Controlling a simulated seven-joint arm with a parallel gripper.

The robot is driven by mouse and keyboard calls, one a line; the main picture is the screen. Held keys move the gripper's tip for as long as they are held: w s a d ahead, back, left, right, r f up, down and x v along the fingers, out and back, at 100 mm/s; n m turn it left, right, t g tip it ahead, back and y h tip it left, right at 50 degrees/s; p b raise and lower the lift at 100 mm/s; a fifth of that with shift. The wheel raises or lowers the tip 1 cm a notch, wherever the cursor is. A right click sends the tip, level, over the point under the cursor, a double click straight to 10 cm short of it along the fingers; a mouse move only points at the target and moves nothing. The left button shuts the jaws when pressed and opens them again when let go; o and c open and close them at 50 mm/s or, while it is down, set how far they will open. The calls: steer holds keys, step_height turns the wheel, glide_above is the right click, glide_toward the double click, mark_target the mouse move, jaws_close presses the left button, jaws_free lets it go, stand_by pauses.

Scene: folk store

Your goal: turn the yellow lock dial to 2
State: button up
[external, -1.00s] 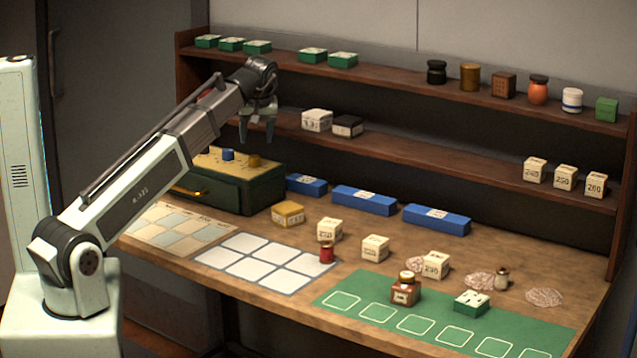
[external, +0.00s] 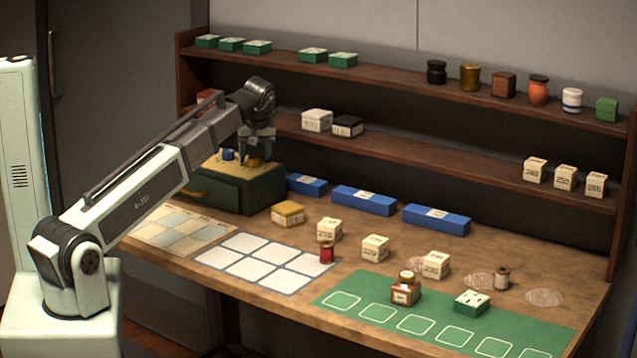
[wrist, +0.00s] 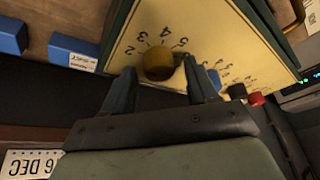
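The yellow lock dial (wrist: 159,63) is a round brassy knob on the cream top panel (wrist: 180,20) of a dark green box (external: 240,190). In the wrist view, the numbers 2, 3, 4 and 5 run in an arc beside it; its pointer setting is too small to tell. My gripper (wrist: 158,78) is open, with one finger on each side of the dial. I cannot tell whether either finger touches it. In the external view, my gripper (external: 256,160) is low over the box and partly hides the dial (external: 254,161).
A blue dial (wrist: 214,78) with its own scale sits close beside the right finger. A black knob (wrist: 237,92) and a red knob (wrist: 257,99) are further right. Blue boxes (external: 363,200) stand right of the green box. The shelf (external: 400,149) runs behind.

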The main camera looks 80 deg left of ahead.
steer(key=c, duration=1)
steer(key=shift+m, duration=0.6)
steer(key=o, duration=1.1)
steer(key=shift+c, duration=0.2)
steer(key=shift+r, duration=0.15)
steer(key=v, duration=1.3)
steer(key=shift+s+r, duration=0.25)
steer(key=shift+d, duration=0.1)
